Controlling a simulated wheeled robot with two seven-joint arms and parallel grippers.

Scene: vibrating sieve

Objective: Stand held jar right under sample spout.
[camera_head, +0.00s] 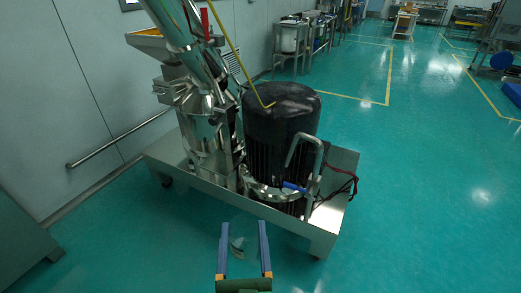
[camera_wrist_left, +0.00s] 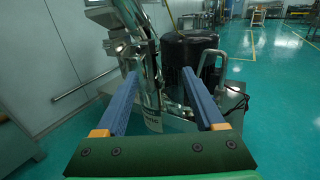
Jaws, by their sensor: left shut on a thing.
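My left gripper (camera_head: 243,226) comes in at the bottom middle of the head view, with its two blue fingers pointing away at the machine. It is shut on a clear glass jar (camera_head: 237,244), which shows faintly between the fingers. The fingers also show in the left wrist view (camera_wrist_left: 160,74), with the see-through jar hard to tell from the metal behind it. The jar appears in front of the steel base's near edge. A bent steel pipe (camera_head: 270,192) curves low around the dark motor; I cannot tell surely which part is the sample spout. My right gripper is out of view.
The steel machine (camera_head: 205,130) and black ribbed motor (camera_head: 282,125) stand on a steel base plate (camera_head: 340,170). A blue-handled part and dark red cables lie near the motor. A wall with a rail (camera_head: 115,143) is at left. Green floor (camera_head: 430,200) is clear at right.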

